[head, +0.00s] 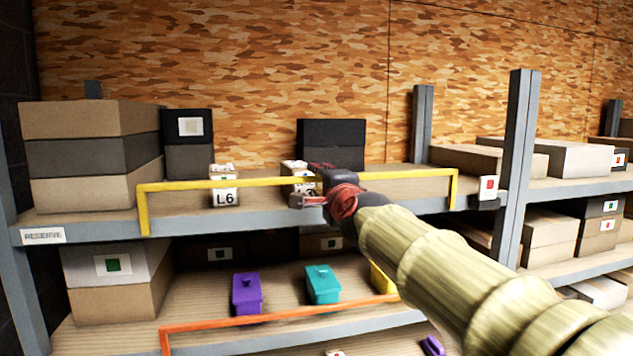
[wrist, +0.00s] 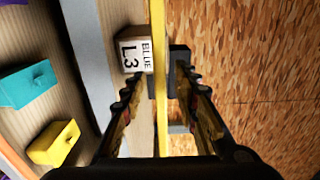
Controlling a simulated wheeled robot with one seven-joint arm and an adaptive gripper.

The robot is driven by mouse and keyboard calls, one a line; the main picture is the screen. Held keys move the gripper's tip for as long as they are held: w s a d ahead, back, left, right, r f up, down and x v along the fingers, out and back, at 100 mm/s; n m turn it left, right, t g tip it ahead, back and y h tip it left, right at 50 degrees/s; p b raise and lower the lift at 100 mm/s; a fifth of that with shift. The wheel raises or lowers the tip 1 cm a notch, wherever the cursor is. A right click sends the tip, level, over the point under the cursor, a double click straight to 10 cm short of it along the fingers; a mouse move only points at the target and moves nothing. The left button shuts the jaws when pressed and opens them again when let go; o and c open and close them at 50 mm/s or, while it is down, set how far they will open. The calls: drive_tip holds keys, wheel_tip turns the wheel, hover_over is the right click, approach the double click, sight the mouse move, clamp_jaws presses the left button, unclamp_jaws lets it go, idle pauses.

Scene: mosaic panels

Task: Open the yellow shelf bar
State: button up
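The yellow shelf bar (head: 255,182) runs across the front of the upper shelf, with a bent-down end at each side. My gripper (head: 308,200) is at the middle of the bar and hides part of it. In the wrist view the bar (wrist: 160,110) passes between the two fingers of my gripper (wrist: 160,80), with a gap on each side. The fingers are apart. I cannot tell how deep the bar sits between them.
An orange bar (head: 240,319) fronts the lower shelf, with purple (head: 247,293) and teal (head: 323,285) bins. A grey post (head: 519,150) stands right.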

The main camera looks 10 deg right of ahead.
drive_tip(key=shift+w+a, duration=0.1)
drive_tip(key=shift+w, duration=1.1)
drive_tip(key=shift+s, duration=0.1)
drive_tip(key=shift+c, duration=1.1)
clamp_jaws()
